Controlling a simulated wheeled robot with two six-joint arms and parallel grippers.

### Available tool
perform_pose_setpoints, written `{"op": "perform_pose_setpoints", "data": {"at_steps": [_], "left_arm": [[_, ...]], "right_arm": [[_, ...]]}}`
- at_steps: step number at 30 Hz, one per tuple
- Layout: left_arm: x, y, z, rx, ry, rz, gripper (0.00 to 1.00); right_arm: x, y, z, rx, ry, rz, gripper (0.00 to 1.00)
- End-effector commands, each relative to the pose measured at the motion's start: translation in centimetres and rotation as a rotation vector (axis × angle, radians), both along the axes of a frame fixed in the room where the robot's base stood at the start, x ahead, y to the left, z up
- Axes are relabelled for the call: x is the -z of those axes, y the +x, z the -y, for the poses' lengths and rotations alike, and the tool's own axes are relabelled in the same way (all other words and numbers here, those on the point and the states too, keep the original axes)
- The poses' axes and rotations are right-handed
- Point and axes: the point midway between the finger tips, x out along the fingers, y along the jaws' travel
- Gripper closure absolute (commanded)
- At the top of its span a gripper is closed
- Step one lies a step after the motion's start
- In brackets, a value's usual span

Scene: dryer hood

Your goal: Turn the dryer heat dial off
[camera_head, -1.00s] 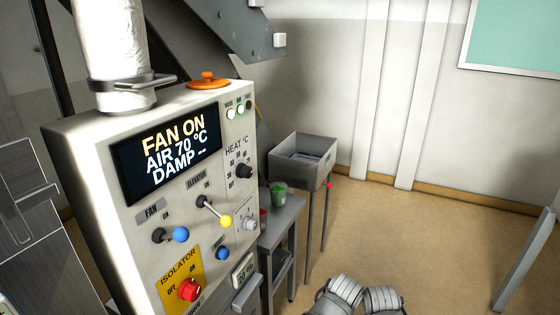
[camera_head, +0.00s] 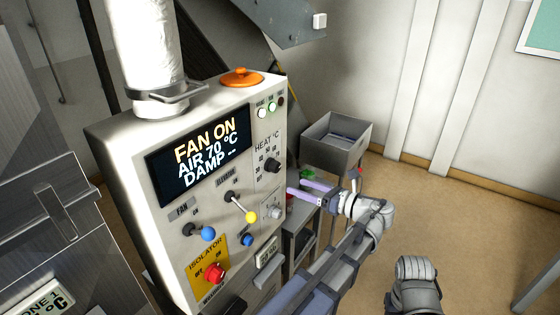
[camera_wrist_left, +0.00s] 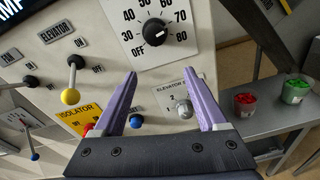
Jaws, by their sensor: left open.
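The heat dial (camera_head: 272,165) is a round black knob on the right side of the cream control panel, under the "HEAT °C" label. In the left wrist view the heat dial (camera_wrist_left: 155,32) sits just beyond the fingertips, with OFF at its lower left and temperature numbers around it. I cannot read its pointer setting surely. The display (camera_head: 196,152) reads FAN ON, AIR 70 °C. My left gripper (camera_head: 304,189) is open and empty, right of and below the dial, apart from it. Its purple fingers (camera_wrist_left: 160,73) are spread in the wrist view. My right gripper is out of view.
Nearby on the panel are the yellow-knobbed elevator lever (camera_head: 250,216), the blue-knobbed fan lever (camera_head: 207,233), the red isolator knob (camera_head: 214,272) and a small grey knob (camera_wrist_left: 184,108). Right of the panel stand a grey bin (camera_head: 334,146) and a bench with red and green tubs (camera_wrist_left: 295,90).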

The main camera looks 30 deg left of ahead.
Motion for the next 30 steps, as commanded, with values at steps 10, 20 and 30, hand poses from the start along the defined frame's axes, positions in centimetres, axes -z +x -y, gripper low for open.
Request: {"op": "perform_pose_setpoints", "data": {"at_steps": [10, 20, 30], "left_arm": [[-2.8, 0.6, -0.6, -0.007, 0.108, -0.112, 0.25], [-2.7, 0.8, -5.0, -0.010, 0.106, -0.109, 0.25], [-2.7, 1.1, -8.1, -0.007, 0.105, -0.109, 0.25]], "right_arm": [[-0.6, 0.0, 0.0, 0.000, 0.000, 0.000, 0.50], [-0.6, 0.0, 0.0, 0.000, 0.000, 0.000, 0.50], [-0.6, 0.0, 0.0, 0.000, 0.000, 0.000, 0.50]]}}
